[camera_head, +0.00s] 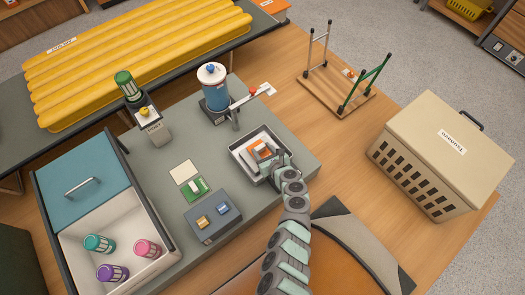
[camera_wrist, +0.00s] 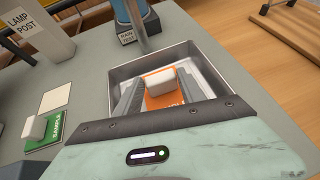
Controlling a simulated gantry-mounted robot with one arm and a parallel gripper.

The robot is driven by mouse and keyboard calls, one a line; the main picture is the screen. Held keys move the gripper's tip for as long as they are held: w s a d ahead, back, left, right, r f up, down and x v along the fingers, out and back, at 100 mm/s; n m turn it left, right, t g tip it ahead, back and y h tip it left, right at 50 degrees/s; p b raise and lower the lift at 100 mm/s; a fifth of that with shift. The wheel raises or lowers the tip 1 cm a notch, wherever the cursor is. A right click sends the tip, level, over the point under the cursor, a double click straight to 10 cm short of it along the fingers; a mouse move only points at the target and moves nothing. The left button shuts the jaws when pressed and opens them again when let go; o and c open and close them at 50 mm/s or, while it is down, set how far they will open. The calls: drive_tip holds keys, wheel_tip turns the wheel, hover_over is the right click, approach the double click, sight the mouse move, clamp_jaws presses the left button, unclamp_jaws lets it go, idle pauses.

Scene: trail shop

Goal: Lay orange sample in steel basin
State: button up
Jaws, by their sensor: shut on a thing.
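The orange sample (camera_head: 259,147) is a flat orange piece with a white block-shaped handle on top. My gripper (camera_wrist: 158,88) is shut on the white handle, and the orange sample also shows between its fingers in the wrist view (camera_wrist: 165,101). The steel basin (camera_head: 240,149) is a shallow rectangular tray on the grey mat, and its rim shows in the wrist view (camera_wrist: 123,69). The orange sample is inside the basin's outline, low over its floor. I cannot tell whether it touches the floor.
A blue rain test tank (camera_head: 214,91) stands behind the basin, with a spout reaching right. A green sample (camera_head: 195,187) and a blank white card (camera_head: 184,172) lie to the left. A lamp post (camera_head: 152,123), an open cooler (camera_head: 72,247) and a beige crate (camera_head: 436,150) stand around.

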drive_tip(key=shift+f, duration=0.2)
drive_tip(key=o, duration=1.4)
drive_tip(key=shift+r, duration=0.1)
drive_tip(key=shift+r, duration=0.25)
drive_tip(key=shift+s+d+r+p, duration=0.15)
drive_tip(key=shift+s+r+p, duration=0.15)
drive_tip(key=shift+p, duration=0.25)
drive_tip(key=p+v, duration=0.5)
drive_tip(key=v, duration=0.4)
drive_tip(key=shift+s+d, duration=0.15)
drive_tip(key=shift+s, duration=0.25)
drive_tip(key=shift+s+d+r, duration=0.2)
drive_tip(key=shift+s+r, duration=0.05)
drive_tip(key=shift+s, duration=0.3)
